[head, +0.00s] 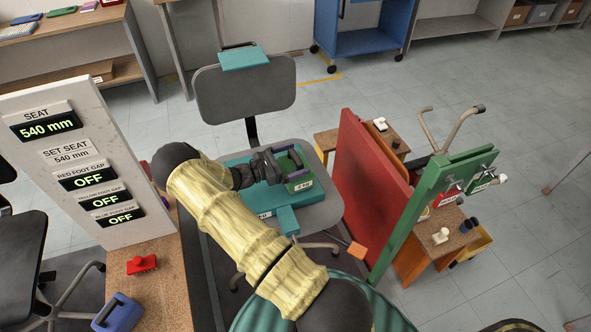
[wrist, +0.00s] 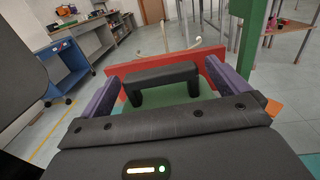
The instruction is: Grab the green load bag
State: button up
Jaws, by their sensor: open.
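The green load bag (head: 301,186) sits on the teal pad on the grey chair's seat, with a white label on its front. In the wrist view its green top (wrist: 180,92) shows beneath a black handle (wrist: 160,76). My gripper (head: 287,164) is at the bag's top. In the wrist view my gripper (wrist: 162,74) is open, with one purple finger on each side of the handle. The fingers do not look closed on it. Contact between fingers and handle cannot be told. My gripper partly hides the bag in the head view.
A red panel (head: 370,185) and a green upright frame (head: 430,205) stand right of the chair. The chair's backrest (head: 245,95) rises behind the bag. A display board (head: 85,165) stands at left, above a bench with a red block (head: 142,264) and a blue object (head: 118,312).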

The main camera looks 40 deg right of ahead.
jog(key=shift+d, duration=0.45)
jog(key=c, duration=1.9)
jog(key=shift+r, duration=0.15)
jog(key=shift+c, duration=0.9)
notch_tip(320, 180, up, 10)
